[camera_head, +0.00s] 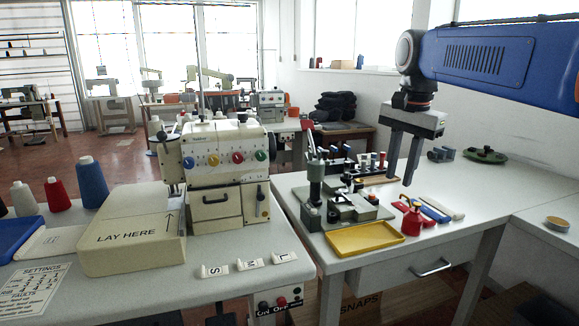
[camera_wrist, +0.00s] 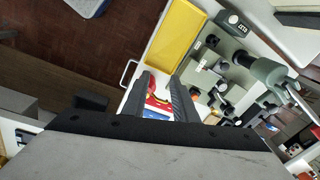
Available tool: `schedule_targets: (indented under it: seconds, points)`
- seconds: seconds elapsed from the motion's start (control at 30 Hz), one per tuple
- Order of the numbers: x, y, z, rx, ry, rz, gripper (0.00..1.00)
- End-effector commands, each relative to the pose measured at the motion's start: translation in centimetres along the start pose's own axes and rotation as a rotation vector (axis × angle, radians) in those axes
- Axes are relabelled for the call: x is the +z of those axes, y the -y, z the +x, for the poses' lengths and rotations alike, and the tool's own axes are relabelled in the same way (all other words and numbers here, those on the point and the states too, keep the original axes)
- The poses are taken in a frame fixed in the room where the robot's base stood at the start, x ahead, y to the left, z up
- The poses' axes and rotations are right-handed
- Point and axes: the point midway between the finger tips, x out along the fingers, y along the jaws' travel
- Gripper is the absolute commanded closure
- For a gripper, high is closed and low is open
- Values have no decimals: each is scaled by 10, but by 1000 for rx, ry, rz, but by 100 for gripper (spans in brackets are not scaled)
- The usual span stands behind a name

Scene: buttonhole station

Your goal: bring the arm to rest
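My blue arm comes in from the upper right in the head view. My gripper (camera_head: 400,168) hangs from it, pointing down above the right-hand table (camera_head: 300,196). Its two dark fingers are apart with nothing between them. In the wrist view the gripper (camera_wrist: 160,84) also shows its fingers spread. Beyond them lie a red oil can (camera_wrist: 152,100) and a blue item on the table. The fingertips are above the tabletop and appear to touch nothing.
A yellow tray (camera_head: 364,239), a red oil can (camera_head: 412,219) and a grey-green press (camera_head: 352,208) stand below my gripper. A cream sewing machine (camera_head: 222,158) and a "LAY HERE" block (camera_head: 133,238) stand left. A round tin (camera_head: 557,223) sits right, with clear tabletop around it.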

Motion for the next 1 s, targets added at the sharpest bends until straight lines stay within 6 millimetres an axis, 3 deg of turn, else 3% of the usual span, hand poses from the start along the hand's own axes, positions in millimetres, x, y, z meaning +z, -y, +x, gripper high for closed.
schedule_targets:
  seconds: [0.03,0.37,0.7,0.9,1.0]
  points:
    - [8,-16,6,-12,-9,-44,74]
    - [53,-101,64,-83,-89,-366,74]
    - [102,-185,147,-122,-196,-692,74]
    - [124,-220,192,-128,-254,-846,74]
    - [130,-229,206,-128,-271,-889,74]
